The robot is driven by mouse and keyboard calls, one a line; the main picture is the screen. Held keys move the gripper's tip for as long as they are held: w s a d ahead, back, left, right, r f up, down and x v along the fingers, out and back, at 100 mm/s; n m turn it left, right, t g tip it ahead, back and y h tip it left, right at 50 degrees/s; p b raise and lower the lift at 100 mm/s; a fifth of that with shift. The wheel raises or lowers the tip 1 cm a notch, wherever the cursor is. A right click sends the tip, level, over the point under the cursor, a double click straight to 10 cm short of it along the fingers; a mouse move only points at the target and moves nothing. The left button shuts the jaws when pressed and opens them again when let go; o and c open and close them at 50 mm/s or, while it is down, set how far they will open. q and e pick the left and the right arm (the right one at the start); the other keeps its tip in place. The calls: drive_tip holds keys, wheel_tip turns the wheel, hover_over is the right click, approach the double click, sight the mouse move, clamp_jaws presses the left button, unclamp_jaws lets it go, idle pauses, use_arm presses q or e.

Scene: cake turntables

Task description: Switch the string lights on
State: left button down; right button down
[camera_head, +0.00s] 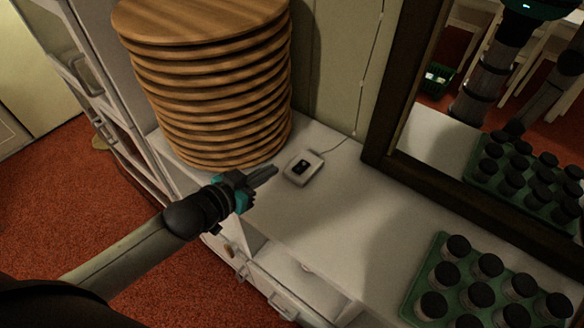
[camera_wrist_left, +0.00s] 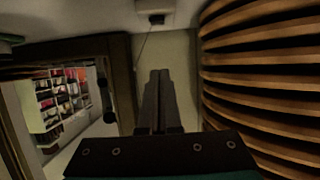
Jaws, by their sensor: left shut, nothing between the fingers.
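A small pale switch box (camera_head: 303,168) with a dark rocker on it lies on the white counter, and a thin cord runs from it up the wall. In the left wrist view the switch box (camera_wrist_left: 155,8) shows at the top edge. My left gripper (camera_head: 276,170) is shut and empty, its fingertips a little to the left of the box with a small gap. In the left wrist view its fingers (camera_wrist_left: 159,75) are together. The string lights (camera_head: 367,68) appear as a thin strand on the wall; whether they are lit I cannot tell. My right gripper is not in view.
A tall stack of round wooden boards (camera_head: 215,90) stands close behind and left of my left gripper. A dark-framed mirror (camera_head: 385,130) leans at the right. A green tray (camera_head: 415,290) of dark-lidded jars sits at the front right. The counter (camera_head: 330,230) between is clear.

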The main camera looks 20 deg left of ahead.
use_arm(q)
drive_tip(key=shift+w, duration=0.15)
drive_tip(key=b, duration=0.3)
hover_over(302, 166)
drive_tip(key=s+a, duration=0.1)
drive_tip(key=s, duration=0.2)
wheel_tip(302, 166, down, 4)
drive_tip(key=shift+a+r, duration=0.1)
drive_tip(key=shift+a, duration=0.05)
drive_tip(key=f, duration=0.2)
drive_tip(key=shift+s+f+b, duration=0.3)
drive_tip(key=shift+f+b, duration=0.05)
drive_tip(key=shift+b, duration=0.05)
drive_tip(key=shift+s+a+f, duration=0.1)
drive_tip(key=shift+f, duration=0.5)
drive_tip(key=shift+s+f, duration=0.15)
drive_tip(key=shift+f, duration=0.3)
drive_tip(key=shift+r+p, duration=0.85)
